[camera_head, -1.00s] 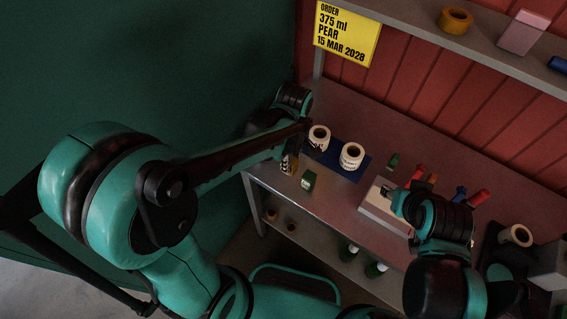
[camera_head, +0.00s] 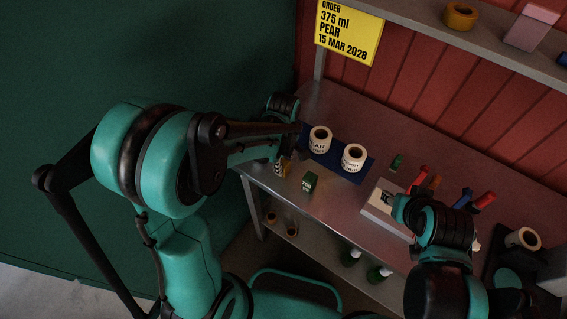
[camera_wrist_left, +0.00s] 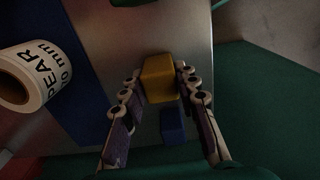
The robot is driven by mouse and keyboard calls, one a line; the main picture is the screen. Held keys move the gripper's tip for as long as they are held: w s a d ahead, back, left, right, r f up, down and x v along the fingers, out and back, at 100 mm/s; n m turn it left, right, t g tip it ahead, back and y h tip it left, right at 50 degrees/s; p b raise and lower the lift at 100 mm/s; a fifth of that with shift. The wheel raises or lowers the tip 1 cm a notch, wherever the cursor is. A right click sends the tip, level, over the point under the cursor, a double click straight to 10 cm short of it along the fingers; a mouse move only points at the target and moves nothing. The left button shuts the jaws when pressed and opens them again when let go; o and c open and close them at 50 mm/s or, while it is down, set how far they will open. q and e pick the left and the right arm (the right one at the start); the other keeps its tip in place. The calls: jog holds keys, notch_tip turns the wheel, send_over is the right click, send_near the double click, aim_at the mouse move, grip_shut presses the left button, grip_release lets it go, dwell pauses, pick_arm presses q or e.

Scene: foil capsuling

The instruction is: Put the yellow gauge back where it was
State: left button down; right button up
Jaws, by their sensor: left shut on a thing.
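The yellow gauge (camera_wrist_left: 160,78) is a small yellow block between the fingertips of my left gripper (camera_wrist_left: 161,88) in the left wrist view. The gripper is shut on it. In the head view my left gripper (camera_head: 284,167) is at the left end of the bench, near its front edge, beside the dark blue mat. The gauge is mostly hidden by the fingers there. A small blue block (camera_wrist_left: 172,125) also shows between the fingers in the wrist view; I cannot tell its height.
A dark blue mat (camera_head: 365,165) bears two label rolls (camera_head: 320,139) (camera_head: 353,157). A small green block (camera_head: 309,182) stands near the front edge. A pale box (camera_head: 379,205) and several red and blue items stand further right. Bare bench lies between mat and box.

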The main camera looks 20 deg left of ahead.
aim_at(284, 162)
pick_arm(q)
jog(key=c, duration=1.1)
grip_release()
jog(key=shift+f, duration=0.1)
jog(key=shift+c, duration=0.2)
jog(key=shift+r+p, duration=0.3)
jog(key=shift+p, duration=0.05)
notch_tip(284, 162, up, 11)
jog(key=p, duration=0.3)
jog(key=s+a+r+m+t, duration=0.2)
jog(key=s+m+t, duration=0.1)
jog(key=s+m, duration=0.2)
jog(key=s+a+r+m+t, duration=0.2)
jog(key=s+r+m+t, duration=0.1)
jog(key=m, duration=0.6)
jog(key=shift+s+a+r+t, duration=0.15)
jog(key=shift+s+a+t, duration=0.35)
jog(key=shift+s, duration=0.6)
jog(key=shift+d, duration=0.15)
